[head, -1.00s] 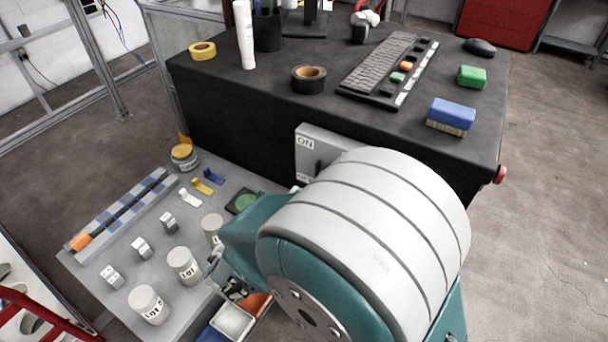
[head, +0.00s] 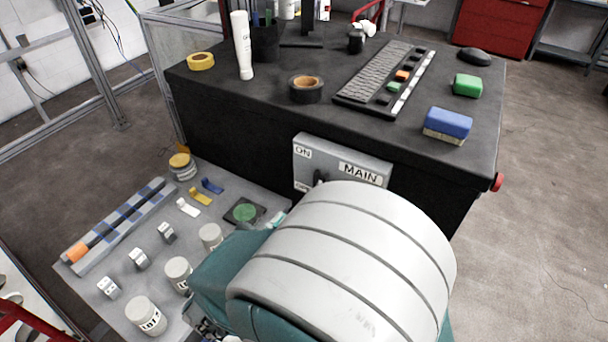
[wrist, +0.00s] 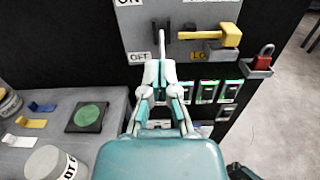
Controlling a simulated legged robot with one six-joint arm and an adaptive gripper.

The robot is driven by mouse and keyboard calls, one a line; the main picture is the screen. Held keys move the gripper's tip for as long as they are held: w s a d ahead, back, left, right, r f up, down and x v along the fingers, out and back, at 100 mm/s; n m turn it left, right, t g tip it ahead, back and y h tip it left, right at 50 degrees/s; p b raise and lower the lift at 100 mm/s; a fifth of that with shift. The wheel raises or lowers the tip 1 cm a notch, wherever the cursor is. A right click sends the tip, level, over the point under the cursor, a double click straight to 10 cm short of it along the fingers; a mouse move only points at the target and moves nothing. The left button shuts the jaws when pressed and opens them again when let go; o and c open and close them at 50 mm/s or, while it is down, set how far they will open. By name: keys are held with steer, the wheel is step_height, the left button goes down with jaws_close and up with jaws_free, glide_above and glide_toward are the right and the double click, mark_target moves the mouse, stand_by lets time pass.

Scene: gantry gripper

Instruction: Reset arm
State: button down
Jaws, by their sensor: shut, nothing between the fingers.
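My gripper (wrist: 159,76) shows in the wrist view with its pale fingertips together and nothing between them. It is in front of a grey switch panel (wrist: 140,40) marked ON and OFF. A thin grey lever (wrist: 162,42) rises just beyond the fingertips; I cannot tell whether they touch it. In the head view my rounded white and teal arm link covers the lower middle and hides the fingertips. The panel shows there too, with its MAIN label (head: 360,173), on the front of the black bench (head: 240,120).
A grey side table (head: 130,245) holds white jars (head: 146,315), small blocks, coloured clips and a green disc (head: 245,212). A yellow handle (wrist: 222,36), a red padlock (wrist: 264,57) and green-lit modules (wrist: 207,92) are close right of my gripper. The floor at right is clear.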

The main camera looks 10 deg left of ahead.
steer(key=s+d+r+m+g+h, duration=0.1)
steer(key=s+d+m+g, duration=0.1)
steer(key=d+m+g, duration=0.7)
steer(key=s+d+r+m+g+h, duration=0.1)
steer(key=d+m+g, duration=0.3)
steer(key=d+m, duration=0.7)
steer(key=s+d+r+m+t+y, duration=0.1)
steer(key=s+d+r+m+y, duration=0.4)
steer(key=m+y, duration=0.3)
steer(key=s+m, duration=0.1)
steer(key=m, duration=0.2)
steer(key=shift+s+d+r+m+t+y, duration=0.25)
steer(key=shift+s+d+m+t+y, duration=0.05)
steer(key=shift+s+d+t+y, duration=0.1)
